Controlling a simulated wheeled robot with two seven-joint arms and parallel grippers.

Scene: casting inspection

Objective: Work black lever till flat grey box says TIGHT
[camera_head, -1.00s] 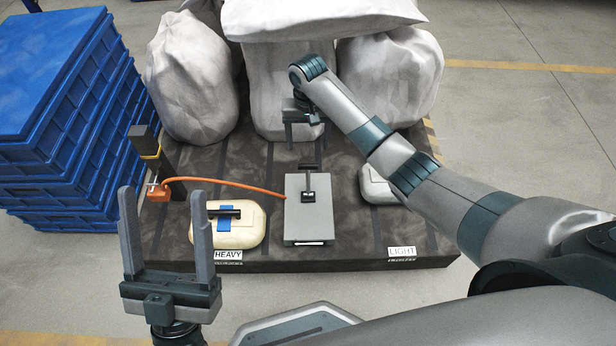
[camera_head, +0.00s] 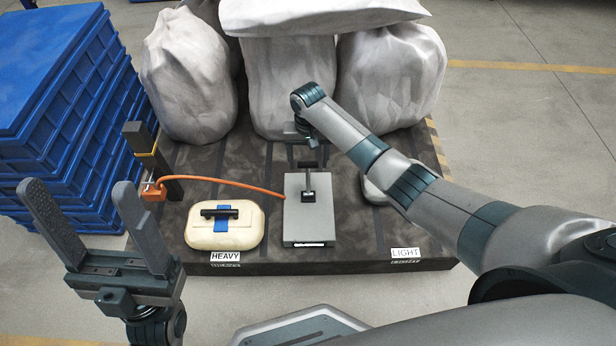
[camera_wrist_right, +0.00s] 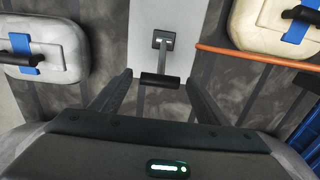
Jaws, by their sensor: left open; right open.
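The flat grey box (camera_head: 296,222) lies on the dark platform; it also shows in the right wrist view (camera_wrist_right: 145,18). A white strip is on its front edge, with no readable word. The black lever (camera_head: 308,179) rises from the box top and ends in a black crossbar. In the right wrist view the lever's crossbar (camera_wrist_right: 160,80) lies between the fingertips of my open right gripper (camera_wrist_right: 159,77), and I cannot tell whether they touch it. In the head view the right fingers are mostly hidden. My left gripper (camera_head: 78,188) is open and empty at the left front.
An orange hose (camera_head: 225,183) runs from the box to a dark post (camera_head: 168,170). A cream case (camera_head: 205,235) sits by the HEAVY label (camera_head: 226,257). A pale case (camera_head: 372,194) is partly behind my right arm. White sacks (camera_head: 285,85) stand behind; blue crates (camera_head: 60,100) are left.

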